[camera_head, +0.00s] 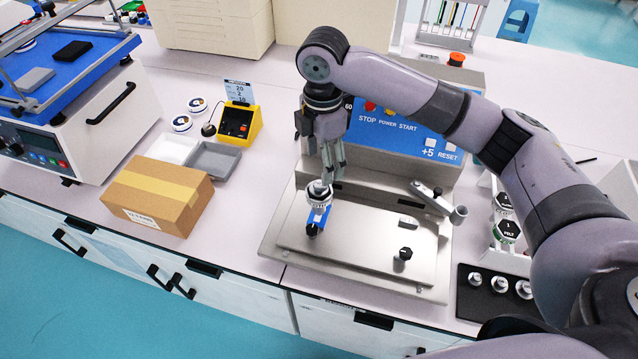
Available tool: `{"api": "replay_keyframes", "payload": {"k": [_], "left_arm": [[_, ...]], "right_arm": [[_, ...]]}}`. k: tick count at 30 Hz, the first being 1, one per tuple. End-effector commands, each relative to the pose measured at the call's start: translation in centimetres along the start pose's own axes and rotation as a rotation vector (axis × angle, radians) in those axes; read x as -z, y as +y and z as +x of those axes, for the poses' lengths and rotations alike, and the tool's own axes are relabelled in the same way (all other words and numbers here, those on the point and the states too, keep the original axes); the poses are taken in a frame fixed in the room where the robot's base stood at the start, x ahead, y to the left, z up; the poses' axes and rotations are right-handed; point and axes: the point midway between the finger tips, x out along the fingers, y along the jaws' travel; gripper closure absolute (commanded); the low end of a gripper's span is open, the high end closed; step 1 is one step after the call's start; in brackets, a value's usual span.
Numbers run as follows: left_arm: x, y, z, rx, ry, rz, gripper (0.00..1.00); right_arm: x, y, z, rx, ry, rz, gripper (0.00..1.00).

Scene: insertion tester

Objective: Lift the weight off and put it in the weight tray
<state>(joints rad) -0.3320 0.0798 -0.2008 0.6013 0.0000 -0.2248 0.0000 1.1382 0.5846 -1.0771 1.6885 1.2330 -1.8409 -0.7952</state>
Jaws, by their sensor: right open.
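A small round silver-and-white weight (318,193) sits on top of a blue holder (316,219) at the left of the steel tester plate. My right gripper (331,178) comes down from above with its fingers open, close over the weight's top. I cannot tell whether the fingertips touch it. A black tray (475,304), which looks like the weight tray, lies right of the tester and has several round silver pieces along it. My left gripper is not in view.
A steel swing arm (437,199) and a black knob (404,254) stand on the tester plate. Labelled round containers (506,230) stand in a rack behind the black tray. A cardboard box (158,193) and yellow timer (239,124) are at left. My right arm spans the right side.

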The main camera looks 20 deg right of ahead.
Motion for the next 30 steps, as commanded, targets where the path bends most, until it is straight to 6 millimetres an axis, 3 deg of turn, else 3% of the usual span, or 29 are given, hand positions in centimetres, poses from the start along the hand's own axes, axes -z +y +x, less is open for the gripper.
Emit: {"api": "replay_keyframes", "payload": {"k": [6, 9, 19, 27, 30], "left_arm": [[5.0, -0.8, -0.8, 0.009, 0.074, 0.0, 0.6], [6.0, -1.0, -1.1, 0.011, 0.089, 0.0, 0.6], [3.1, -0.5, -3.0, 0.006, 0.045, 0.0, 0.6], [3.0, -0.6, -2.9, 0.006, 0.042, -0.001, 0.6], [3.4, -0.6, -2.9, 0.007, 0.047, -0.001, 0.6]], "right_arm": [[0.0, 0.0, 2.3, -0.001, 0.0, 0.002, 0.4], [0.0, 0.0, 2.9, 0.002, -0.001, 0.002, 0.4], [0.5, 0.2, 7.2, 0.001, -0.001, 0.002, 0.4], [0.5, 0.2, 7.8, -0.002, -0.001, 0.001, 0.4], [0.5, 0.2, 7.7, -0.002, -0.001, 0.001, 0.45]]}}
